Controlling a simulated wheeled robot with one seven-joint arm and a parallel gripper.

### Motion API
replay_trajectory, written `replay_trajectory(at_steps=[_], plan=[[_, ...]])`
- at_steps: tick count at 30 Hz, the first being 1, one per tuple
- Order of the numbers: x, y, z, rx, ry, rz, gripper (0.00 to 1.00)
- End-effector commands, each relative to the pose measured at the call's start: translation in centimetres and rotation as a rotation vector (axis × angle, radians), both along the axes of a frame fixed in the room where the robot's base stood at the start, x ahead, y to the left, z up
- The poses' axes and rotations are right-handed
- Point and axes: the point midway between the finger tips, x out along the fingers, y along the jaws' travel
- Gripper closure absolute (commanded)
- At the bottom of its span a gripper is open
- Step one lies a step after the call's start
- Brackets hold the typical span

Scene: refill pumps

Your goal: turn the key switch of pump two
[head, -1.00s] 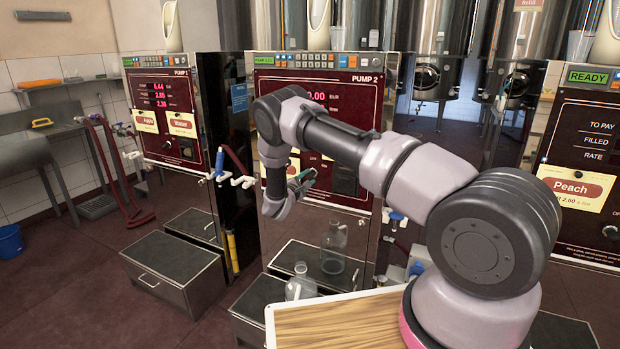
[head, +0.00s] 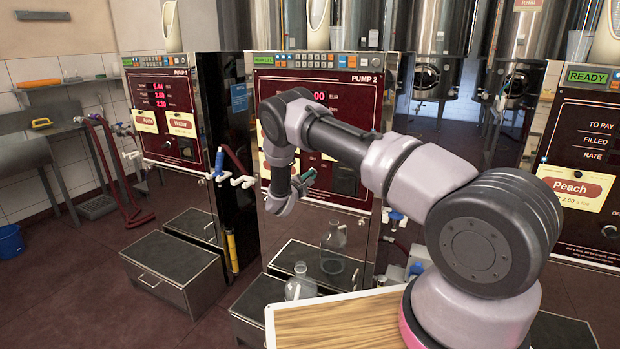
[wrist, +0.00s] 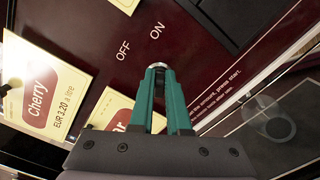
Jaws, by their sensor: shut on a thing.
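Pump two (head: 270,220) stands in the middle of the head view, with a dark red panel marked PUMP 2. My arm reaches across its front and covers part of the panel. My gripper (head: 309,178) has teal fingers and is at the panel's lower middle. In the wrist view my gripper (wrist: 157,76) is shut on the small silver key switch (wrist: 157,66), of which only the round tip shows between the fingertips. The OFF label (wrist: 124,50) and the ON label (wrist: 157,31) are printed on the panel just beyond it. The key's exact angle cannot be told.
Yellow price cards, one reading Cherry (wrist: 38,93), lie beside the fingers. Pump one (head: 165,115) stands at left and a Peach pump (head: 585,150) at right. A wooden board (head: 330,325) is nearest.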

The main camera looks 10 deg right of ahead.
Motion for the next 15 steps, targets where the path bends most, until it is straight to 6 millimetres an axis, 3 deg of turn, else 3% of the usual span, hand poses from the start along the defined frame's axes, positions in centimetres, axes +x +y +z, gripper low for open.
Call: replay_trajectory(at_steps=[15], plan=[[0.11,0.34,0.29,-0.281,0.201,0.002,1.0]])
